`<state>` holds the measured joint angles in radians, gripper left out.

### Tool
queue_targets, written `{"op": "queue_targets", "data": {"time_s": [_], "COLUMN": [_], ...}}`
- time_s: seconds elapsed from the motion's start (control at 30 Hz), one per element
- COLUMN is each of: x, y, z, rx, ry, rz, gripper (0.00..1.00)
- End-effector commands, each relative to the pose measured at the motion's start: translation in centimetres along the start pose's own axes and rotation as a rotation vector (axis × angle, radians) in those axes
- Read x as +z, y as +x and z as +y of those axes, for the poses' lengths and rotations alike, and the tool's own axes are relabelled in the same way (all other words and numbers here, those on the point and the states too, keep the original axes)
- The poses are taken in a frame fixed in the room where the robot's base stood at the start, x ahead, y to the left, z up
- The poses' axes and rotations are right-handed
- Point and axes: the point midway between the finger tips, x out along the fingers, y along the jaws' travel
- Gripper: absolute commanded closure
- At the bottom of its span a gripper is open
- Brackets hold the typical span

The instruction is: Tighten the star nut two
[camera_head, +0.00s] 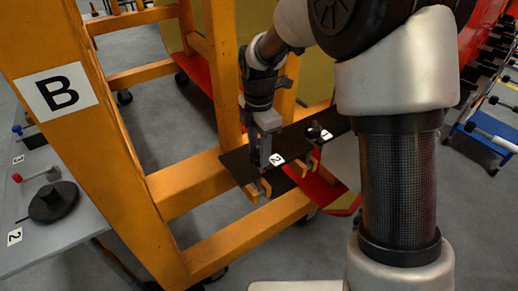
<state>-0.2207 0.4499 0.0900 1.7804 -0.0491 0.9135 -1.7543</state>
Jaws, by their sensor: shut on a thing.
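My gripper (263,158) points down onto a dark plate (237,164) on the yellow frame, beside a white tag (277,160) that seems to read 2. It is shut on what seems to be star nut two. The fingers hide most of that nut, so its shape and how far it is turned cannot be told. A second dark round knob (314,131) stands on the plate farther right, beside another small white tag (326,136).
The yellow frame (180,185) with a B sign (59,92) stands close on the left. A grey table (60,240) holds a black disc (53,202) and a red-knobbed lever (38,174). A rack and a blue step (482,140) stand at right. Grey floor lies between.

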Motion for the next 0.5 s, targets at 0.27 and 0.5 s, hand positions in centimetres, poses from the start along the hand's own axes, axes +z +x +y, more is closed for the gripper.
{"op": "queue_targets", "data": {"time_s": [0.27, 0.5], "x": [0.07, 0.06], "y": [-0.10, -0.11], "z": [0.04, 0.05], "rx": [0.002, 0.002], "ry": [0.210, 0.438], "rz": [-0.001, -0.001], "gripper": [0.83, 0.83]}}
